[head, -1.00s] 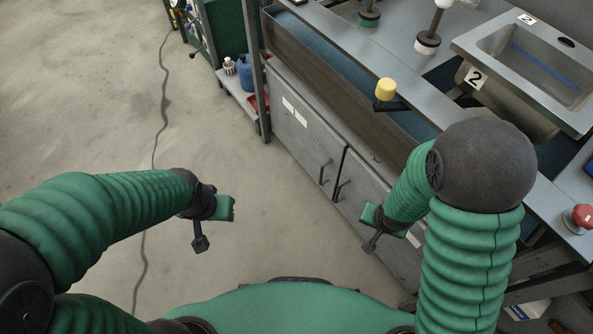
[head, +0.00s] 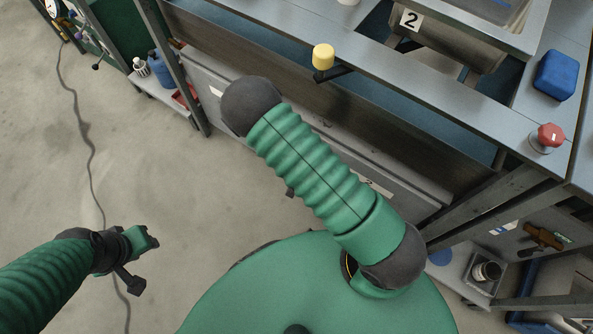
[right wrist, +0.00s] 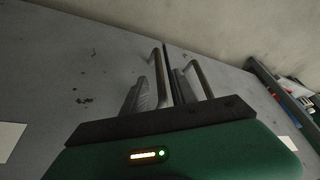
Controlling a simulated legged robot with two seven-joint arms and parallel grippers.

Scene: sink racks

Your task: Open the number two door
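The number two door (head: 408,205) is the right-hand cabinet door under the counter. Its label shows partly beside my right arm in the head view. My right arm covers the handles and my right gripper there. In the right wrist view, two bar handles stand either side of the door seam. The fingers of my right gripper (right wrist: 166,90) are apart, with the left bar handle (right wrist: 161,72) between them in the picture. Contact is not clear. The right bar handle (right wrist: 201,78) is outside the fingers. My left gripper (head: 143,252) is over bare floor, far from the cabinet; its opening is unclear.
A blue block (head: 556,75) lies near the sink. A shelf with a blue jug (head: 160,70) adjoins the cabinet's left end. The floor at left is free except for a cable (head: 88,150).

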